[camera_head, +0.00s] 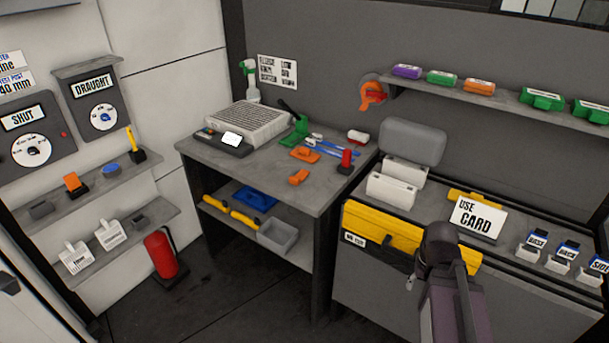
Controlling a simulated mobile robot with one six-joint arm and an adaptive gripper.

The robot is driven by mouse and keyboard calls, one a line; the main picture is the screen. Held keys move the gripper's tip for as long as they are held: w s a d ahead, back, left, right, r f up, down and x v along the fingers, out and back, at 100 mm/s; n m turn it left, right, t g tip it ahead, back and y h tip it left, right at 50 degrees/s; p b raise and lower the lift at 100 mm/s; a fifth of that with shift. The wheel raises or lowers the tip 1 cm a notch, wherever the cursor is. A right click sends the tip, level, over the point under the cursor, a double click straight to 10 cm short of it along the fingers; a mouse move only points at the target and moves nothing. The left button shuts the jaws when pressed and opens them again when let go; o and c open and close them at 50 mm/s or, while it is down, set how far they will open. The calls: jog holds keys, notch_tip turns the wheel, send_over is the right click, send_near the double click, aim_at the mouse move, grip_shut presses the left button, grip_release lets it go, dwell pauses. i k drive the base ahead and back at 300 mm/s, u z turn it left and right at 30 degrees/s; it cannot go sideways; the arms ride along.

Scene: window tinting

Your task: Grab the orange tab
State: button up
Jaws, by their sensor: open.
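A small orange piece (298,176) lies near the front edge of the grey workbench (215,157). A larger orange piece (303,154) lies just behind it, and I cannot tell which of these is the tab. Other orange items are an upright piece (75,182) on the left wall shelf and a block (479,86) on the right wall shelf. Part of my own dark arm rises at the lower right, in front of the yellow toolbox. My gripper's fingers cannot be made out in this view, and no orange item is seen held.
A red cylinder (347,160), blue-handled tools and a green holder (297,131) stand close around the orange pieces. A red extinguisher (161,254) stands at the lower left.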

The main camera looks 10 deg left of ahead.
aim_at(296, 180)
jog(key=i, duration=0.85)
jog(key=u, duration=0.05)
